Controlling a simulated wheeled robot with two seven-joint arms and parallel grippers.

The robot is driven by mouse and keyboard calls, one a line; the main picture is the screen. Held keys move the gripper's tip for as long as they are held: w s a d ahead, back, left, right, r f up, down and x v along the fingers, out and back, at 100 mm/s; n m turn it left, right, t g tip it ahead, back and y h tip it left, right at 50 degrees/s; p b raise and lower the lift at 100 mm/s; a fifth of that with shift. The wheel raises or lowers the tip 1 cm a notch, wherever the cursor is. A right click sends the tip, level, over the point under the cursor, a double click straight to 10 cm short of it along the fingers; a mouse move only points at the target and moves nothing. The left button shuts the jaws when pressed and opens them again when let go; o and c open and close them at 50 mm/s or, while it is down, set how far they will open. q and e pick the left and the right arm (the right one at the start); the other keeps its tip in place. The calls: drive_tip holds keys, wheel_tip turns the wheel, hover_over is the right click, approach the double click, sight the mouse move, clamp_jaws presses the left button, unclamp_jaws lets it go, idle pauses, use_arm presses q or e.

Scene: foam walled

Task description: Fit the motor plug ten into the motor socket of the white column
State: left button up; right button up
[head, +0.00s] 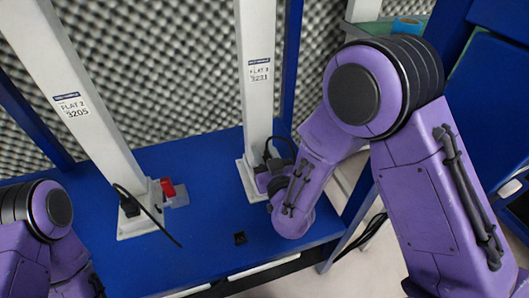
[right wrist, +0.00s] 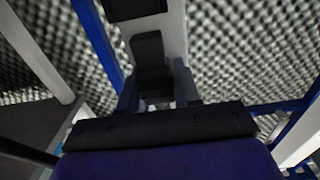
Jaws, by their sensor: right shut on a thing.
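Two white columns stand on the blue table; the right column (head: 257,80) carries the label FLAT 2 3221, the left column (head: 75,95) FLAT 2 3205. My right gripper (head: 268,178) is at the foot of the right column, partly hidden by my wrist. It is shut on a black plug (head: 270,155), which has a dark cable looping off it. In the right wrist view the plug (right wrist: 150,52) stands between the fingers, in front of the white column, with a black block (right wrist: 135,8) beyond. Whether plug and block touch is unclear. My left gripper is out of view.
A black connector (head: 129,206) with a cable sits at the left column's foot, beside a red part (head: 168,188). A small black piece (head: 240,238) lies near the front edge of the blue table (head: 205,220). The table between the columns is mostly clear. Grey foam covers the back wall.

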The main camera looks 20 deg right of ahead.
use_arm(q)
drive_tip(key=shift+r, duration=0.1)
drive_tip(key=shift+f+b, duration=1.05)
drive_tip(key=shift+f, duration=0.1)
use_arm(e)
drive_tip(key=shift+f, duration=1.5)
drive_tip(key=o, duration=1.1)
